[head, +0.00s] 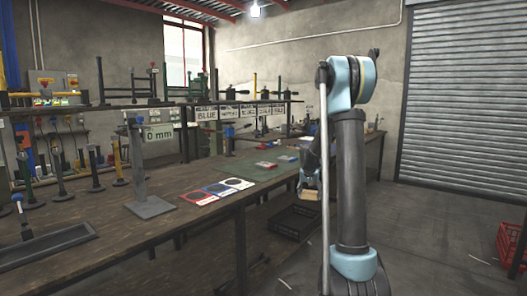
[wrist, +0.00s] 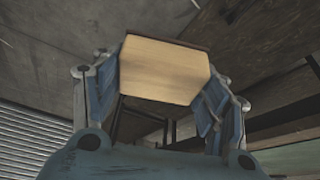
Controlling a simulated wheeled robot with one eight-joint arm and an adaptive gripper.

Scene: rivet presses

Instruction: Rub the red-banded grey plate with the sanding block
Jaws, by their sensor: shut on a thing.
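My gripper (head: 310,186) is shut on the sanding block (wrist: 165,72), a pale wooden block with a darker edge. In the wrist view it sits between both fingers. In the head view the block (head: 311,194) hangs beside the workbench's right edge, apart from the bench top. A small plate with red on it (head: 266,164) lies on the green mat, left of and beyond my gripper; it looks like the red-banded grey plate, but is too small to see clearly. A similar blue-marked piece (head: 288,158) lies to its right.
The long wooden workbench (head: 120,232) carries several presses and a grey stand (head: 150,206). A black crate (head: 292,222) is on the floor below my gripper. A red crate (head: 511,244) stands far right.

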